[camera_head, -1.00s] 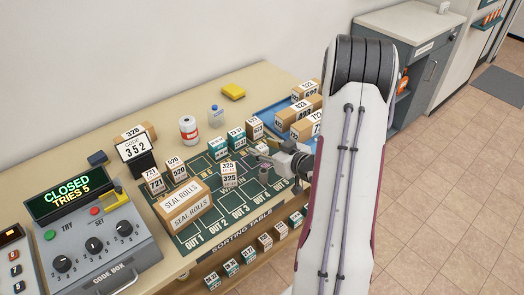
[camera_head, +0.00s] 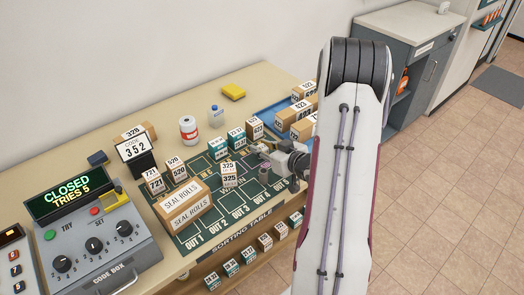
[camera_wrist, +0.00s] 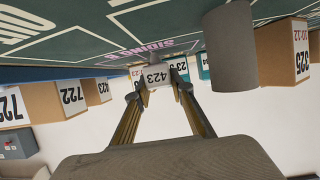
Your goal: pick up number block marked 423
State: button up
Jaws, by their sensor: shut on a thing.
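The number block marked 423 (camera_wrist: 157,77) shows in the wrist view, a pale block with a black number between my fingertips. My gripper (camera_wrist: 159,92) is shut on it; its two fingers reach the block's sides. I cannot make out the held block clearly there. The wrist view is upside down, with the mat at the top, so I cannot tell whether the block is clear of it.
The grey cylinder (camera_wrist: 230,45) is close beside my gripper. A blue tray (camera_head: 268,113) with boxes lies at the back right.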

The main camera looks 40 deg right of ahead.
aim_at(262, 147)
jog(key=shift+r, duration=0.15)
jog(key=shift+r, duration=4.9)
